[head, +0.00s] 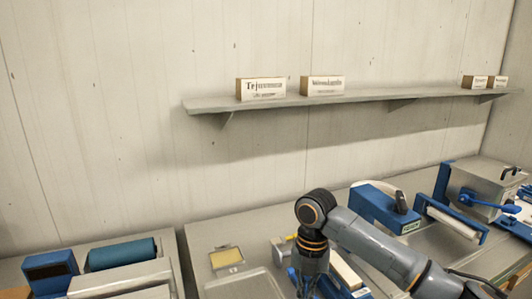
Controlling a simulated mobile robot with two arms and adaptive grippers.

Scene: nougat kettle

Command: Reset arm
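My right arm (365,243) comes in from the lower right, over the worktop. Its elbow-like joint is near the middle, and its wrist (312,255) points down. My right gripper is at the bottom edge of the head view, and its fingertips are cut off or too dark to make out. Whether it holds anything cannot be told. My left arm and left gripper are not in view.
A blue device (384,206) and a blue-framed roller (452,221) stand right of the arm. A grey box with blue handles (484,187) is at far right. A yellow-topped tray (226,257) lies left. A teal roll (122,254) sits far left. A wall shelf (385,97) carries labelled boxes.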

